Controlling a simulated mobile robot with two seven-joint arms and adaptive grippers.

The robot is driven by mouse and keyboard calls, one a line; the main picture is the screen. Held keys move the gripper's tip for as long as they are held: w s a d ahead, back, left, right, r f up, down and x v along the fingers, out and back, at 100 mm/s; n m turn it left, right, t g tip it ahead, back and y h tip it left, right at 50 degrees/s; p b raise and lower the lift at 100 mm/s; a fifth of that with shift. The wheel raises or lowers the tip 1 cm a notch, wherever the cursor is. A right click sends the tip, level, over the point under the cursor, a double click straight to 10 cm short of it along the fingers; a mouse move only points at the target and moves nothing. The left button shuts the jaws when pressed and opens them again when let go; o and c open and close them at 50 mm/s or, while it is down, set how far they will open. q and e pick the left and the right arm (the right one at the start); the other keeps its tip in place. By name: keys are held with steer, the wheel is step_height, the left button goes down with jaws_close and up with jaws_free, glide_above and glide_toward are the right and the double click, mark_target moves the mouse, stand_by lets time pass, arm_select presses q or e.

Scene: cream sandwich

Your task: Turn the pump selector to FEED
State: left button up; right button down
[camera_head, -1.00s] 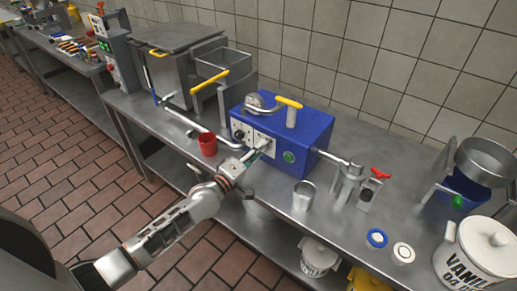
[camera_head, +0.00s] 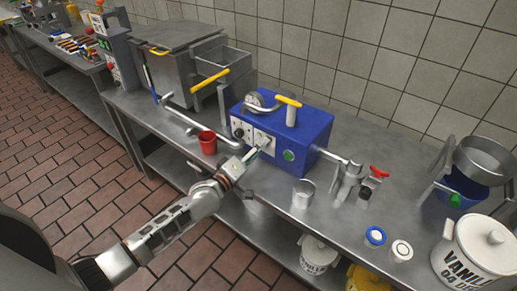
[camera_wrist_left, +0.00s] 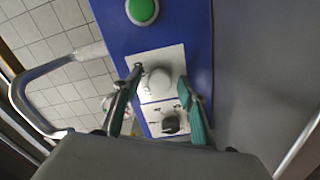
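The blue pump box (camera_head: 310,127) stands on the steel bench with its panel facing me. In the left wrist view, the panel has a pale round knob (camera_wrist_left: 158,80) on a white plate and a black knob (camera_wrist_left: 171,124) on another plate. The black knob also shows in the head view (camera_head: 239,133). The labels are too small to read. My left gripper (camera_wrist_left: 160,75) is at the panel, its two fingers apart on either side of the pale knob. A gap shows beside the knob; I cannot tell whether either finger touches it. My right gripper is out of view.
A green button (camera_wrist_left: 142,10) is on the same panel. A red cup (camera_head: 208,142) stands left of the pump and a steel cup (camera_head: 303,194) in front. A pipe with a red-handled valve (camera_head: 378,172) extends right. A vanilla tub (camera_head: 470,262) stands at the right.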

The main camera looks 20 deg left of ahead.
arm_select(q)
steer(key=shift+s, duration=0.1)
steer(key=v, duration=1.2)
stand_by(0.4)
steer(key=s+d+f+m+g+y, duration=0.1)
steer(key=s+f+m+g, duration=0.2)
steer(key=s+f+m, duration=0.3)
steer(key=s+d+f+m+g+y, duration=0.2)
steer(key=s+f+m, duration=0.5)
steer(key=s, duration=0.8)
step_height(320, 180, down, 4)
steer(key=shift+d+r+g, duration=0.1)
steer(key=shift+d+g, duration=0.15)
steer(key=shift+g, duration=0.35)
